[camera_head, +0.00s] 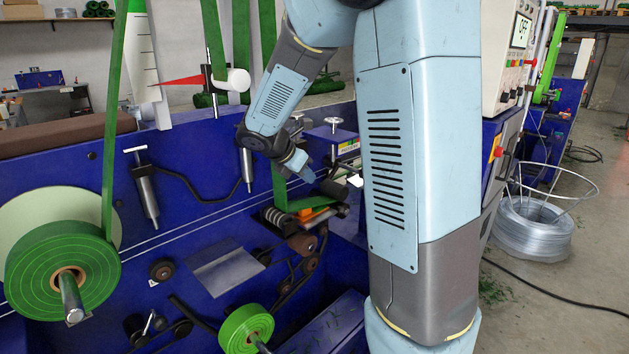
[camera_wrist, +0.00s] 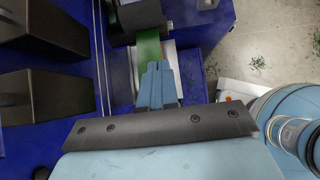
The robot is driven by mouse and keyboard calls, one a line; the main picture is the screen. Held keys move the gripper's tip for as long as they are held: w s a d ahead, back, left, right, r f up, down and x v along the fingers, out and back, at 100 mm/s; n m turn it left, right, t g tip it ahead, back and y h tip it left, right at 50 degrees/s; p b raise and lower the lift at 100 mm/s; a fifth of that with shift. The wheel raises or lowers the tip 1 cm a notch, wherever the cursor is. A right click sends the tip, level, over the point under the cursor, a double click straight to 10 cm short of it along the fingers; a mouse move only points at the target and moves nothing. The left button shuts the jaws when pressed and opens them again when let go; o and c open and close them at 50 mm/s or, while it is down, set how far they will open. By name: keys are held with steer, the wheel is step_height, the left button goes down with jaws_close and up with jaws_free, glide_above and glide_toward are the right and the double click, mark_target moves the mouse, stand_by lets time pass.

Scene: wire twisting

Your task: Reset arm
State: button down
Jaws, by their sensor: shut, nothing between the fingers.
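My arm stands at the right centre of the head view and reaches left over the blue machine (camera_head: 90,180). My gripper (camera_head: 308,172) is small in that view, close above the machine's rollers, and partly blends with the machine behind it. In the wrist view my gripper (camera_wrist: 158,68) has its two light blue fingers together with nothing between them. The fingertips lie in front of a green strip (camera_wrist: 148,48) on the machine. I cannot tell whether they touch it.
A large green tape reel (camera_head: 62,262) is at the lower left, a smaller green reel (camera_head: 246,330) at the bottom. A control panel (camera_head: 510,60) stands right of my arm. A coil of wire (camera_head: 535,230) rests on the floor at right. Dark blocks (camera_wrist: 45,100) fill the wrist view's left.

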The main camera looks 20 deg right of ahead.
steer(key=shift+s+a+r, duration=0.1)
steer(key=shift+a+r, duration=0.1)
stand_by(0.4)
steer(key=s+a+r+m+y, duration=0.2)
steer(key=s+m, duration=0.5)
steer(key=s, duration=0.2)
steer(key=s+a+r+m+t+y, duration=0.1)
steer(key=s+r+m+y, duration=0.2)
steer(key=s+m, duration=0.4)
steer(key=s+a+r+m+t+y, duration=0.1)
steer(key=s+a+r+m+y, duration=0.1)
steer(key=s+m, duration=0.6)
steer(key=s+r, duration=0.1)
steer(key=s, duration=0.2)
steer(key=shift+s+a+r+y, duration=0.15)
steer(key=shift+s+a+y, duration=0.15)
steer(key=shift+a+y, duration=0.1)
steer(key=shift+s+d, duration=0.1)
